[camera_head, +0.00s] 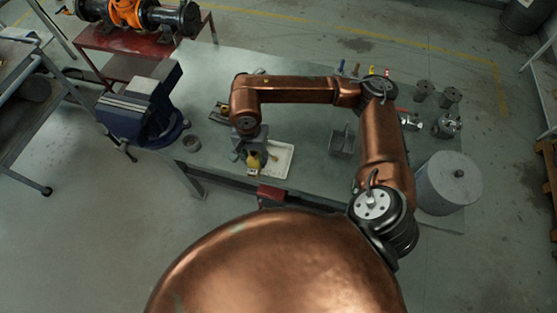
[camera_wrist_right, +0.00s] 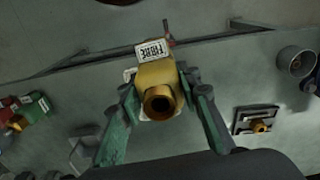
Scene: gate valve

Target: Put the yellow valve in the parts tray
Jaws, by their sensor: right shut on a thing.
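The yellow valve (camera_head: 254,161) is held in my right gripper (camera_head: 250,152), in front of the left part of the pale parts tray (camera_head: 284,158) in the head view. I cannot tell how high it is above the tray. In the right wrist view, the green fingers of my right gripper (camera_wrist_right: 160,100) are on both sides of the yellow valve (camera_wrist_right: 157,76). Its round open end faces the camera, and a white label with dark letters shows at its far end. I cannot make out the tray clearly there. My left gripper is not in view.
A blue vise (camera_head: 140,104) and a small round cup (camera_head: 191,143) stand left of the tray on the bench (camera_head: 205,68). A grey bin (camera_head: 343,142) is to the tray's right. A large grey cylinder (camera_head: 447,184) stands at the right end. The bench's front edge is close below the tray.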

